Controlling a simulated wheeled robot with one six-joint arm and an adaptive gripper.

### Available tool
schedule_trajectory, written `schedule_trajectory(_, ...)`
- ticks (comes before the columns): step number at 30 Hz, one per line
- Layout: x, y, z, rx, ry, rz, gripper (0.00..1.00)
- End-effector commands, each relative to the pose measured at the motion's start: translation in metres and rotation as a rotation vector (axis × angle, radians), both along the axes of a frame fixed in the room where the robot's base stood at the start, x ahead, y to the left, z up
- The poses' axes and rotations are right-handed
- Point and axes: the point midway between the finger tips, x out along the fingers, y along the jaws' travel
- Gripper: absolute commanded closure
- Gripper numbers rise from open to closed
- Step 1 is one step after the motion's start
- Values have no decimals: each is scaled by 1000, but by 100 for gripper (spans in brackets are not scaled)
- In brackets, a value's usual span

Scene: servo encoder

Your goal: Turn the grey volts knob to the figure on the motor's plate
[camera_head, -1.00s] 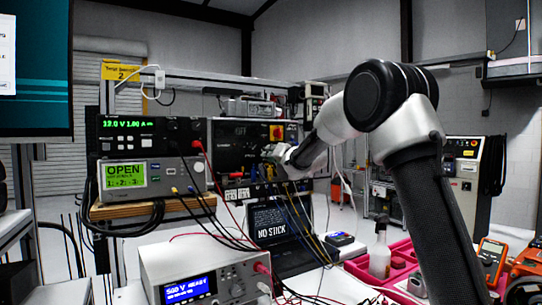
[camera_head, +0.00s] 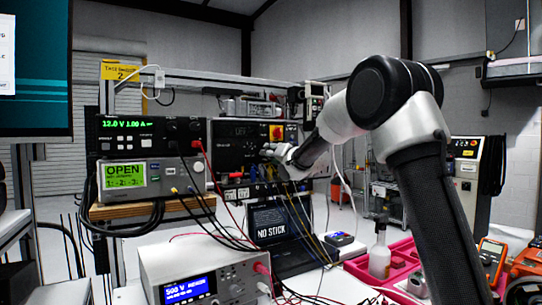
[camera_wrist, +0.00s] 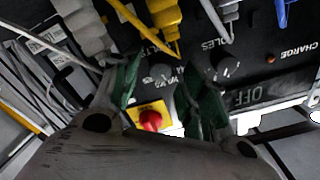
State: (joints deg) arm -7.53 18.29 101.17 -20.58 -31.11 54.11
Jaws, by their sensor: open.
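In the wrist view, my gripper (camera_wrist: 160,82) is open, with its green-padded fingers either side of a grey knob (camera_wrist: 162,75) on the black panel. I cannot tell whether the fingers touch it. Its label is partly hidden and its setting is not readable. A dark knob (camera_wrist: 226,66) marked POLES sits just right of the right finger. In the head view, my gripper (camera_head: 280,155) is at the front of the black panel (camera_head: 232,140), and the grey knob cannot be made out. I cannot make out the motor's plate.
A red knob on a yellow plate (camera_wrist: 150,119) lies close between my fingers and palm. Yellow, grey and blue plugs with leads crowd the panel's edge. An orange lamp (camera_wrist: 270,58) sits beside CHARGE. In the head view, cables hang in front of the laptop (camera_head: 275,225) below.

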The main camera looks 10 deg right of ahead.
Motion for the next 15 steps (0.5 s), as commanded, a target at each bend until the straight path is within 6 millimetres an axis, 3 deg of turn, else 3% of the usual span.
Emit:
schedule_trajectory(9, -64, -21, 1, -1, -1, -1, 57)
schedule_trajectory(15, -96, -32, 1, 0, -2, -1, 57)
